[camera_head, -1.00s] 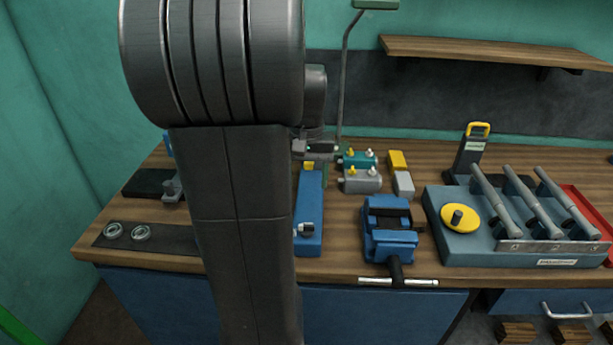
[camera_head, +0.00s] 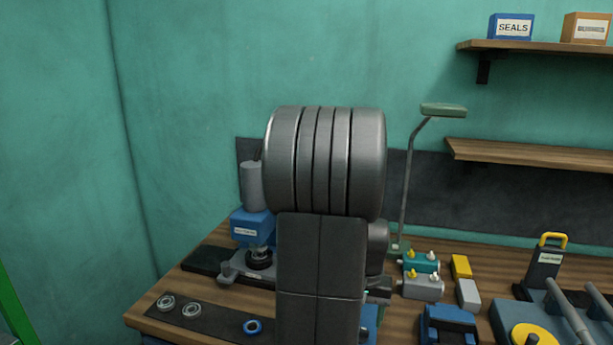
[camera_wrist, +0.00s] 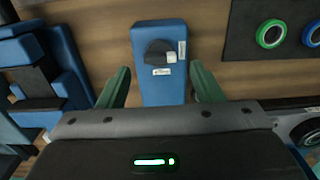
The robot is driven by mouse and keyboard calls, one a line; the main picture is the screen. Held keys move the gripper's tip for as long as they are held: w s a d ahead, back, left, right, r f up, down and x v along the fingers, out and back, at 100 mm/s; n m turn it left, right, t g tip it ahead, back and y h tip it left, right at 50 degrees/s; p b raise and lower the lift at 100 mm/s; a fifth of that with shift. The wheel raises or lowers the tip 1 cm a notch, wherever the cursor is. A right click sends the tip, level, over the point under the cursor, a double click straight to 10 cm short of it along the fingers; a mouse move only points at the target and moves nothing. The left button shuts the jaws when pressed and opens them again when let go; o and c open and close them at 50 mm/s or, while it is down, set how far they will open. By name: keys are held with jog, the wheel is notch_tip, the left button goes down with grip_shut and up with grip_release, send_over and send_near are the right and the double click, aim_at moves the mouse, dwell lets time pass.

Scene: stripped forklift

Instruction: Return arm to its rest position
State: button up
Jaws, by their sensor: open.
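My gripper (camera_wrist: 160,90) shows in the wrist view with its two green fingers spread apart and nothing held between them. A long blue block (camera_wrist: 160,85) with a dark knob on top lies on the bench beyond the fingers, seen through the gap. I cannot tell the height of the fingers above it. In the head view my dark arm stands upright in the middle and hides my gripper and most of the blue block.
A dark mat with metal rings (camera_head: 191,309) and a blue ring (camera_head: 253,327) lies left of my arm. A blue press-like device (camera_head: 252,228) stands behind. A lamp (camera_head: 442,110), small valve blocks (camera_head: 422,288) and a blue vise (camera_head: 447,325) are to the right. Shelves (camera_head: 540,155) hang above.

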notch_tip(320, 180, down, 3)
jog(key=shift+f, duration=0.3)
jog(key=shift+m, duration=0.6)
